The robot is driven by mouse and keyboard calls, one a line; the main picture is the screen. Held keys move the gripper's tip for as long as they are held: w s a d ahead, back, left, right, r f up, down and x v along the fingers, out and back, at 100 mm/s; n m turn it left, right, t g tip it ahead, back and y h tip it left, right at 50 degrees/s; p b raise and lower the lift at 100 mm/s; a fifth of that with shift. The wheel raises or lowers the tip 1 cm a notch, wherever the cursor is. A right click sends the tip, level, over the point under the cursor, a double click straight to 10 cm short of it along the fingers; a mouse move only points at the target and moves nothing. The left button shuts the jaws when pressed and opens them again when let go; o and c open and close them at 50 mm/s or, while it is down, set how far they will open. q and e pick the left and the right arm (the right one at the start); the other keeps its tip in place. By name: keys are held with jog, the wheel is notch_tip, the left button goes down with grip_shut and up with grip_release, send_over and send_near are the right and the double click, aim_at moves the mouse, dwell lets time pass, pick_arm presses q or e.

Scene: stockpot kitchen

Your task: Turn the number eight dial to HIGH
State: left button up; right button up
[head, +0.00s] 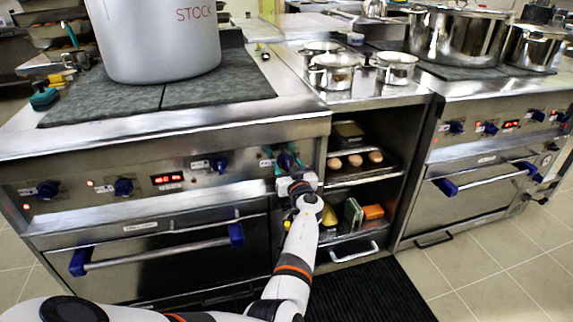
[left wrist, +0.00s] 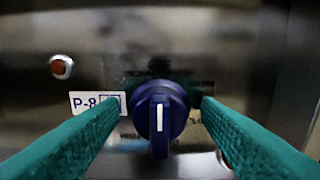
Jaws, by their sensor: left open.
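The number eight dial (left wrist: 160,113) is a dark blue round knob beside a "P-8" label (left wrist: 98,104) in the left wrist view. Its white pointer line stands vertical. In the head view the dial (head: 286,160) is the rightmost knob on the left range's front panel. My left gripper (head: 283,163) is at the dial. In the left wrist view its two green fingers stand open to the left and right of the knob, with narrow gaps visible. Small print around the dial is partly hidden and too blurred to read. My right gripper is not in view.
The left range's oven handle (head: 160,248) runs below the panel, with blue ends. Open shelves (head: 362,180) with food stand right of the dial. A large stockpot (head: 155,40) stands on the range top.

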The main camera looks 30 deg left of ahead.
pick_arm(q)
jog(key=c, duration=1)
